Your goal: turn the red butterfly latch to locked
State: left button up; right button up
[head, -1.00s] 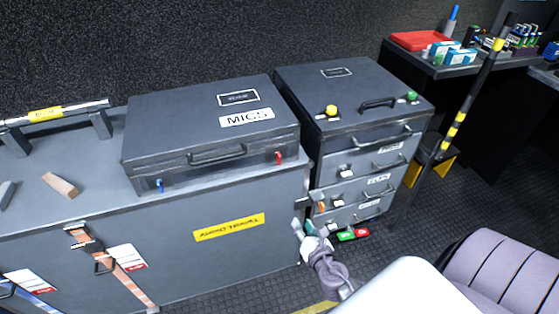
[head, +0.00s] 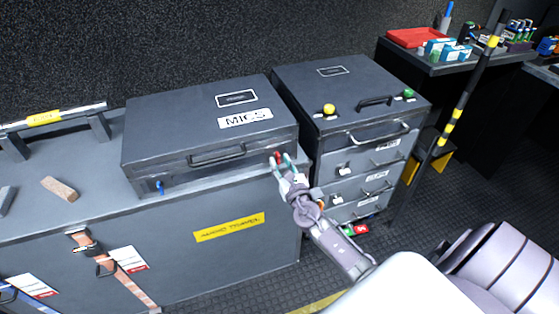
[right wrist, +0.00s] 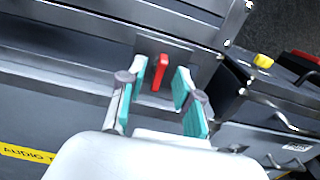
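The red butterfly latch (head: 276,156) is on the front right of the dark grey MICS case (head: 205,128). In the right wrist view the red latch (right wrist: 160,72) stands roughly upright in the picture on a dark plate. My right gripper (head: 283,164) is at the latch, partly covering it in the head view. In the right wrist view its teal-padded fingers (right wrist: 162,82) are open, one on each side of the latch, with gaps visible. I cannot tell how deep the latch sits between them. My left gripper is not in view.
A blue latch (head: 160,187) is on the case's front left. The case rests on a grey chest (head: 205,215) with a yellow label. A drawer cabinet (head: 350,90) with yellow and green knobs stands close to the right. A striped pole (head: 460,110) stands farther right.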

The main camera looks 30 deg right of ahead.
jog(key=shift+w+d, duration=0.15)
jog(key=shift+w, duration=0.5)
grip_shut()
jog(key=shift+s+r, duration=0.1)
